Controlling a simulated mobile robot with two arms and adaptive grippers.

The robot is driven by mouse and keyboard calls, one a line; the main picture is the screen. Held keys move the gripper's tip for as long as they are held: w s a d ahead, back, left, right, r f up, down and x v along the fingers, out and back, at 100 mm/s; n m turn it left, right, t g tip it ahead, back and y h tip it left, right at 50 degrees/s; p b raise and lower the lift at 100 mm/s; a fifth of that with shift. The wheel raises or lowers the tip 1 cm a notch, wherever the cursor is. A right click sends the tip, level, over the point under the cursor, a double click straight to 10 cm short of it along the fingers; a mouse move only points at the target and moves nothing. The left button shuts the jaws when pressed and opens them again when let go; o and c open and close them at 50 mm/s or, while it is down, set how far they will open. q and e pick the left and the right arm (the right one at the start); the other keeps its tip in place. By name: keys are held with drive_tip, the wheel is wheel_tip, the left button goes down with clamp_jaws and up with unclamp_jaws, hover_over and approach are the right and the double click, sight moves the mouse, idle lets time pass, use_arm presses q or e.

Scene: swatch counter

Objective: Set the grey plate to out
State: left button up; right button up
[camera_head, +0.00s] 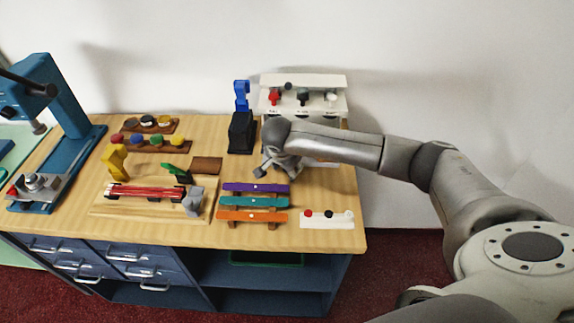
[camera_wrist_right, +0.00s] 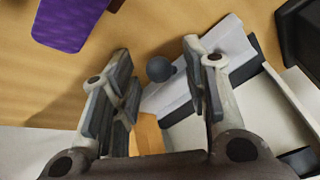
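In the right wrist view, a light grey plate (camera_wrist_right: 228,42) lies at a slant against a white body (camera_wrist_right: 255,118). A dark round knob (camera_wrist_right: 160,69) is at the plate's left end. My right gripper (camera_wrist_right: 157,54) is open, with the knob showing between its fingers and a gap on both sides. I cannot tell how far below the fingertips the knob is. In the head view my right gripper (camera_head: 266,168) is low over the counter, in front of a white unit (camera_head: 335,83); my arm hides most of the plate there. My left gripper is not in view.
Purple (camera_head: 240,188), teal and orange bars lie in front of the gripper. A black stand with a blue top (camera_head: 241,130) is to its left. A small white panel (camera_head: 318,218) with knobs sits at the front right. A wooden fixture (camera_head: 105,209) is further left.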

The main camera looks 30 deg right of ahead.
drive_tip(key=shift+a+r, duration=0.1)
drive_tip(key=shift+r, duration=0.15)
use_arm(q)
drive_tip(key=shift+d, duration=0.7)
use_arm(e)
drive_tip(key=v, duration=1.1)
drive_tip(key=shift+r, duration=0.2)
drive_tip(key=shift+s, duration=0.15)
